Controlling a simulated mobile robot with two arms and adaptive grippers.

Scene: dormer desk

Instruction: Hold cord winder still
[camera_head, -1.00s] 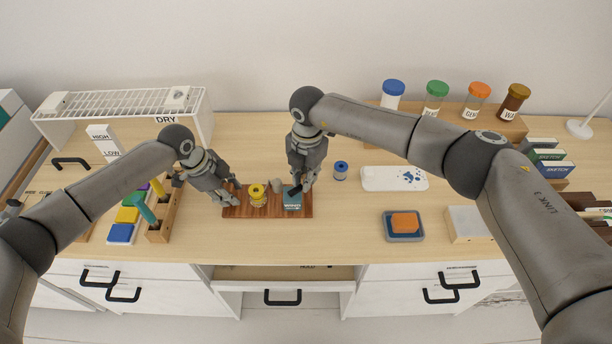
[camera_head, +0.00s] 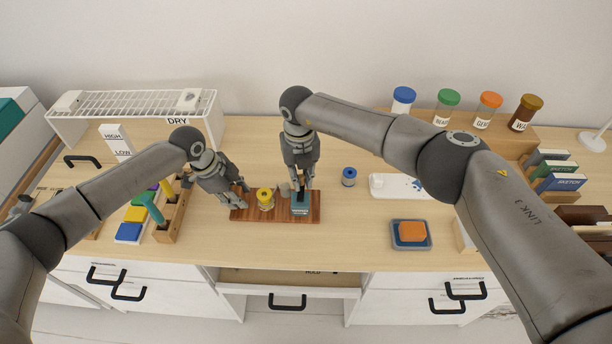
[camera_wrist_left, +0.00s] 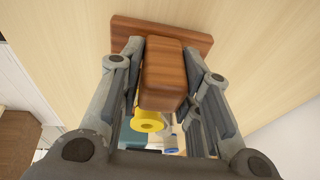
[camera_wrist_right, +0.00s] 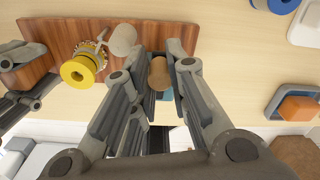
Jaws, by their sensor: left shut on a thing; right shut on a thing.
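The cord winder has a reddish-brown wooden board (camera_head: 250,214), a yellow spool (camera_head: 265,198) and a pale rounded peg (camera_head: 284,189) beside the spool. In the left wrist view, a wooden block (camera_wrist_left: 163,75) rises from the board's end. My left gripper (camera_head: 239,194) is shut on that block, a finger on each side. My right gripper (camera_head: 301,192) is above the board's right part, at a teal block (camera_head: 300,208). In the right wrist view, it is shut on a tan rounded knob (camera_wrist_right: 159,73), with teal just below. The knob's lower end is hidden.
A blue spool (camera_head: 349,177) stands right of the board. A white tray (camera_head: 385,184) and an orange sponge in a grey dish (camera_head: 397,244) are further right. A wooden rack with tools (camera_head: 172,215) is left of my left gripper. Desk in front of the board is clear.

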